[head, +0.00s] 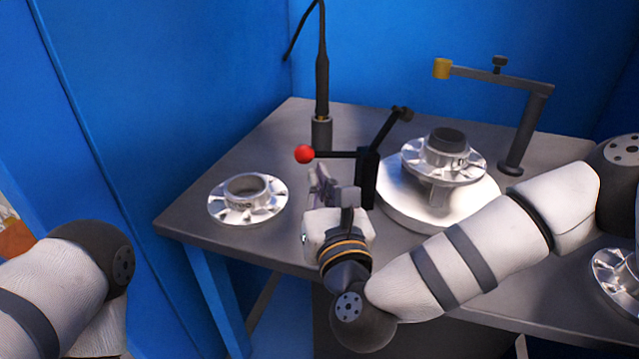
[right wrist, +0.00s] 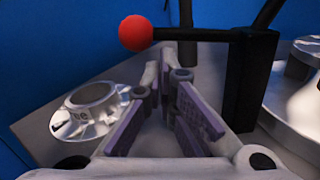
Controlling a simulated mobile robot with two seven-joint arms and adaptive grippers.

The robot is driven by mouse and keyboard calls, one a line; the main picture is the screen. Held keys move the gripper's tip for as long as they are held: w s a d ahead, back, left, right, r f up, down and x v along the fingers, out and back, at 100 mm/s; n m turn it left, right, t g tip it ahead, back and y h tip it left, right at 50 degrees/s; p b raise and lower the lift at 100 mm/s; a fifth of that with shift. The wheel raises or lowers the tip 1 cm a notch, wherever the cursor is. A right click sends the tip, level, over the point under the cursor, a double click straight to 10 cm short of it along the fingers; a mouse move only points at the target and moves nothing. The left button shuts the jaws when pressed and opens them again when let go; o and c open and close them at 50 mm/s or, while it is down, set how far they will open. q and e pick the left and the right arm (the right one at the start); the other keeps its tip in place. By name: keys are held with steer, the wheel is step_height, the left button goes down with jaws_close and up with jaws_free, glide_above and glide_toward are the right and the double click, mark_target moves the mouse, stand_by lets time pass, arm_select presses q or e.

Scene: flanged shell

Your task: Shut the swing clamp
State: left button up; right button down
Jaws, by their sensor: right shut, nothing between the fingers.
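The swing clamp is a black post (head: 368,178) with a thin bar ending in a red ball knob (head: 305,154). A second black arm (head: 390,124) slants up from the post toward the back right, beside a round silver fixture. In the right wrist view, the red knob (right wrist: 136,33) and the post (right wrist: 250,80) stand beyond the fingertips. My right gripper (head: 319,178) is shut and empty, just below and in front of the bar; its purple-padded fingers (right wrist: 168,75) show from the wrist. I cannot tell whether it touches the bar. My left gripper is out of view.
A flanged shell (head: 446,160) sits on the round silver fixture (head: 395,205). Another flanged part (head: 262,212) lies at the table's left. A dark tool (head: 321,80) stands upright behind. A yellow-tipped arm on a post (head: 520,130) is at the right. Blue walls enclose the table.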

steer(key=shift+r+m, duration=0.3)
steer(key=shift+m, duration=0.1)
